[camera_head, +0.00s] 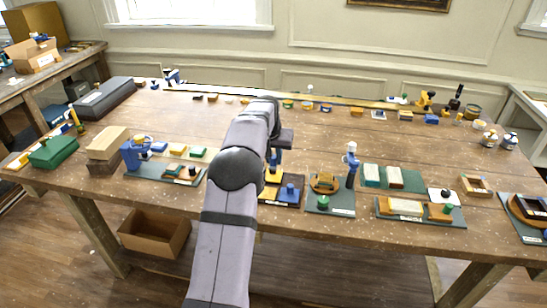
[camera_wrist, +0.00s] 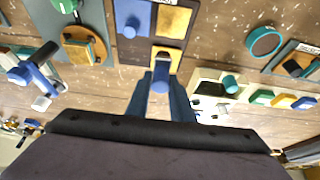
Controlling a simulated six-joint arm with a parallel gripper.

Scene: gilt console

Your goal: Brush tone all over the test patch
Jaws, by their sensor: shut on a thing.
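My gripper (camera_wrist: 160,98) is shut on a small tool, seemingly the brush (camera_wrist: 160,83), with a blue round handle and a yellow, pale-edged lower part. The brush also shows in the head view (camera_head: 273,170), upright, under the wrist. On that board are a yellow-gold square (camera_wrist: 173,20), which looks like the test patch, and a blue block with a knob (camera_wrist: 132,20). The blue block shows in the head view (camera_head: 290,192). I cannot tell whether the brush touches the board. My arm hides part of the bench.
A blue clamp-like fixture (camera_head: 133,153) stands to the left. Several small blocks and fixtures line the bench. The bench middle (camera_head: 340,130) is mostly clear.

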